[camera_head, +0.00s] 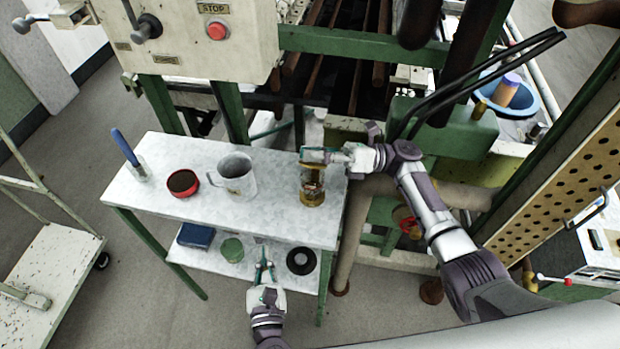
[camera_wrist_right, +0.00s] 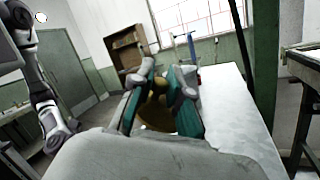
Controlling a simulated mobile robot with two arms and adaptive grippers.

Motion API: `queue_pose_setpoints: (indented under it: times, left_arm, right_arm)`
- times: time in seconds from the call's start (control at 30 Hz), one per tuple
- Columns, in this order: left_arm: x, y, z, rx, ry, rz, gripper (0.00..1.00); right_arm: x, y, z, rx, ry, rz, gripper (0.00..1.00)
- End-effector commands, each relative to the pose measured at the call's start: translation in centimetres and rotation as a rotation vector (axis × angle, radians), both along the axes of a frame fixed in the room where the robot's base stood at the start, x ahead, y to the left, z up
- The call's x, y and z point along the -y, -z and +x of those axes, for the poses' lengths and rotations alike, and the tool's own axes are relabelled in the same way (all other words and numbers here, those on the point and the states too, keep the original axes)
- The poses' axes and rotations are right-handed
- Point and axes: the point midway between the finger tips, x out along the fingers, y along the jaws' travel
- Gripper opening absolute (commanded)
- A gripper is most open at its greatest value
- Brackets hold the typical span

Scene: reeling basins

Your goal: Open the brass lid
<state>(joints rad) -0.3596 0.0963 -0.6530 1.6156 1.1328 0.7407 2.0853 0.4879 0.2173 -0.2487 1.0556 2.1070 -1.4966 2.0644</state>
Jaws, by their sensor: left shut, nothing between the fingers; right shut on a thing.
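A glass jar with brass ends (camera_head: 312,187) stands upright near the right end of the grey-white table, with dark reddish contents showing through its side. The brass lid (camera_head: 309,167) is at its top, partly hidden by my gripper. My right gripper (camera_head: 313,156) reaches in from the right and is shut on the lid. In the right wrist view the brass lid (camera_wrist_right: 158,114) shows between the two teal fingers. I cannot tell whether the lid sits fully on the jar. My left gripper (camera_head: 264,262) is shut and empty, in front of the table, below its top.
A grey mug (camera_head: 238,180), a red tin (camera_head: 183,183) and a holder with a blue-handled tool (camera_head: 127,150) stand left of the jar. The lower shelf holds a blue book (camera_head: 196,236), a green disc (camera_head: 232,249) and a black ring (camera_head: 301,261). A STOP-button panel rises behind.

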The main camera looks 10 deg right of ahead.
Motion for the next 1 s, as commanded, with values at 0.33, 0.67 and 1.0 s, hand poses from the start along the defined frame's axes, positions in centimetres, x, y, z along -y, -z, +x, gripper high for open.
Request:
queue_pose_setpoints:
  times: [0.33, 0.67, 1.0]
  left_arm:
    - [6.0, -9.1, 1.1, 0.152, 0.226, -0.027, 0.0]
    - [8.8, -11.5, 2.8, 0.205, 0.321, 0.076, 0.0]
    - [10.6, -12.4, 8.4, 0.202, 0.32, 0.075, 0.0]
  right_arm:
    - [0.0, -0.1, 0.0, 0.002, 0.001, 0.001, 0.0]
    - [0.0, -0.1, 0.0, 0.001, 0.001, 0.001, 0.0]
    - [0.0, -0.1, 0.0, 0.001, 0.001, 0.001, 0.0]
